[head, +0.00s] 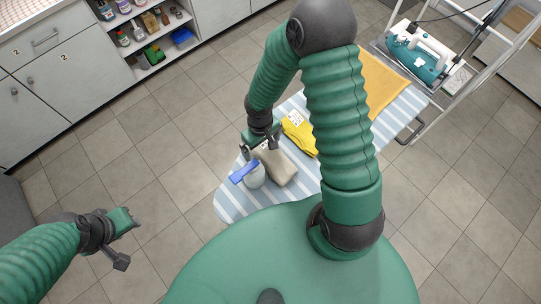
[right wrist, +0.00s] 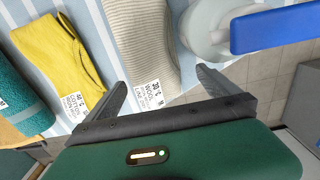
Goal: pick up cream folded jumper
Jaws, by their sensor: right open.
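The cream folded jumper (head: 276,166) lies on the blue-and-white striped ironing board (head: 228,205). In the right wrist view the jumper (right wrist: 143,35) is ribbed, with a white WOOL label at its near edge. My right gripper (right wrist: 162,84) is open and empty, its two fingers on either side of the jumper's labelled end; whether they touch it I cannot tell. In the head view this gripper (head: 266,140) is at the jumper's far end, partly hidden by my arm. My left gripper (head: 132,221) is over the floor at the left, away from the board; its jaws are too small to read.
A spray bottle with a blue top (head: 254,178) stands close beside the jumper. A yellow folded cloth (head: 298,130) lies on the other side. A teal rolled towel (right wrist: 20,90) shows in the wrist view. An orange cloth (head: 382,85) and iron (head: 420,58) are farther right.

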